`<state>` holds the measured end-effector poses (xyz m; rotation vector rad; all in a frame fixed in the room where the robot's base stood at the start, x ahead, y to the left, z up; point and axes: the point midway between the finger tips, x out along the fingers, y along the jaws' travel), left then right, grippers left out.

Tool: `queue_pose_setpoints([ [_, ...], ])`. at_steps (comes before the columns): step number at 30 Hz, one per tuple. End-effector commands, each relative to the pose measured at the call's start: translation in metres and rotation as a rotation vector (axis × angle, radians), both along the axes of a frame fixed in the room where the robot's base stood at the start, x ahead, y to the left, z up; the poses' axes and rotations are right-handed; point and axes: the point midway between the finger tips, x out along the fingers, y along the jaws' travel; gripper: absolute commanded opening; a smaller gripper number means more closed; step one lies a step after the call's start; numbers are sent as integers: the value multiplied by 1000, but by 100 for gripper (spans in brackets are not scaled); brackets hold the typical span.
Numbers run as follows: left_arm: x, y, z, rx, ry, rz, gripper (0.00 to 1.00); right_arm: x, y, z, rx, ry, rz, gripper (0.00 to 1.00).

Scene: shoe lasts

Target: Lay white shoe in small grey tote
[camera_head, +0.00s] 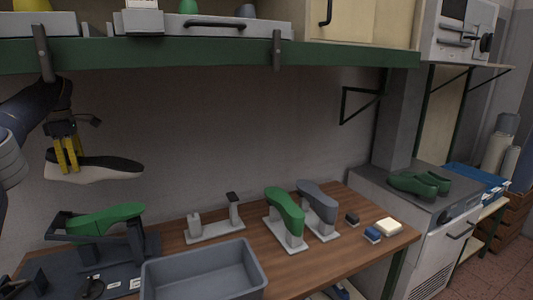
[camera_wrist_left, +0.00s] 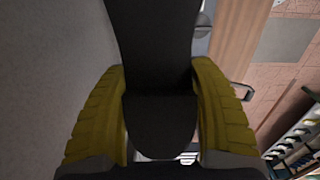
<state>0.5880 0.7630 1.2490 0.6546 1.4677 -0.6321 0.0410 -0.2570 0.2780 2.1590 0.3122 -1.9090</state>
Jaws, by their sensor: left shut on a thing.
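The white shoe (camera_head: 100,174) has a white side and a black top, and hangs in the air at the left of the head view, roughly level. My left gripper (camera_head: 67,160), with yellow fingers, is shut on it near its left end. In the left wrist view the shoe's dark top (camera_wrist_left: 155,60) lies between the yellow fingers (camera_wrist_left: 160,120). The small grey tote (camera_head: 205,268) stands on the wooden bench at the bottom of the head view, lower and to the right of the shoe. Its visible inside looks empty. My right gripper is not in view.
A green last (camera_head: 105,219) sits on a dark fixture left of the tote. An empty stand (camera_head: 215,222), another green last (camera_head: 286,212) and a grey last (camera_head: 318,200) stand behind and right of it. A green shelf edge (camera_head: 200,57) runs above.

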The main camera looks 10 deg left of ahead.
Motion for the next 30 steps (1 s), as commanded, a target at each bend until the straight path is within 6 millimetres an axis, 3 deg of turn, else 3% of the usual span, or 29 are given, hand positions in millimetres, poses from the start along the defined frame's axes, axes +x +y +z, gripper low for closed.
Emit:
queue_pose_setpoints([
  [18,4,5,3,0,-2,-55,17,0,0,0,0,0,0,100],
  [30,14,-4,3,3,-4,-132,17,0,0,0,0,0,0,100],
])
